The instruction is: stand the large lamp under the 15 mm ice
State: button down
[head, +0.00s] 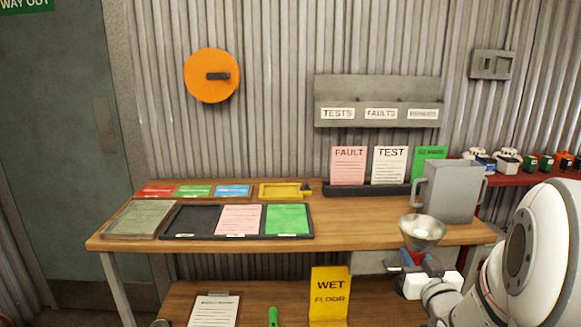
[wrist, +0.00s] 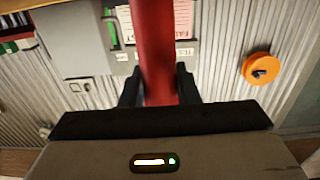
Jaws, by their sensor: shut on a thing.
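My gripper (head: 413,267) is at the right of the head view, in front of the bench's right end. It is shut on a red-bodied thing topped by a wide silver cone (head: 422,231), which may be the large lamp. The cone opens upward and looks roughly upright. In the wrist view my gripper (wrist: 160,92) has its dark fingers on both sides of the red body (wrist: 158,45). The body's far end runs out of that picture. I see no ice or 15 mm marking in either view.
The wooden bench (head: 345,221) carries document trays, cards and a grey two-handled container (head: 449,191) close behind the cone. A yellow wet-floor sign (head: 329,296) and a clipboard (head: 214,310) are on the lower shelf. A red shelf (head: 540,170) with small items is at right.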

jog(key=w+a+f+n+y, duration=0.2)
jog(key=w+a+f, duration=0.1)
jog(key=a+f, duration=0.4)
jog(key=w+a+f+n+y, duration=0.1)
jog(key=w+a+f+y, duration=0.2)
jog(key=a+f, duration=0.35)
notch_tip(320, 180, up, 13)
jog(key=p, duration=1.3)
notch_tip(320, 180, down, 10)
jog(key=s+m+h, duration=0.2)
jog(key=m+h, duration=0.1)
jog(key=h, duration=0.2)
jog(key=shift+s+d, duration=0.2)
jog(key=shift+d, duration=0.1)
